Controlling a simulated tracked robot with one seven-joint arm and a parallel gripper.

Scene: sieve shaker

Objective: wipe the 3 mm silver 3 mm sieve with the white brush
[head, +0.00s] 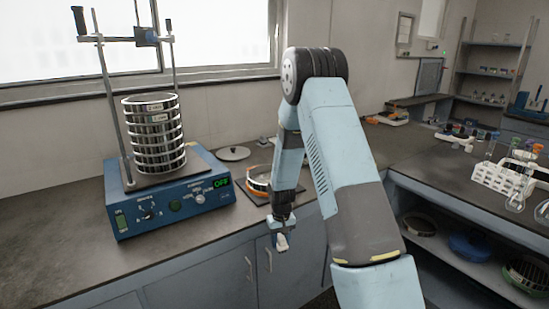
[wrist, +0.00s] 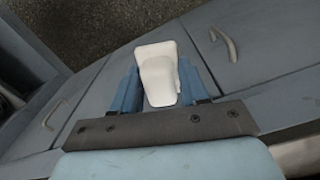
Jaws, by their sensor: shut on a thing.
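My gripper (head: 280,232) is shut on a white object, which looks like the white brush (head: 282,243). It hangs in front of the counter's front edge, over the cabinet doors. In the wrist view the white brush (wrist: 160,75) sits between the two blue fingers; its bristles cannot be made out. A stack of silver sieves (head: 156,143) stands on the blue shaker (head: 172,214) at the left, with small labels on the upper rings too small to read. Another round sieve-like thing (head: 258,181) lies on a dark mat, partly hidden behind my arm.
A round grey lid (head: 233,154) lies on the counter behind the shaker. The shaker's upright rods and top clamp (head: 146,36) rise around the stack. A white rack (head: 508,178) with glassware stands on the right counter. The counter left of the shaker is clear.

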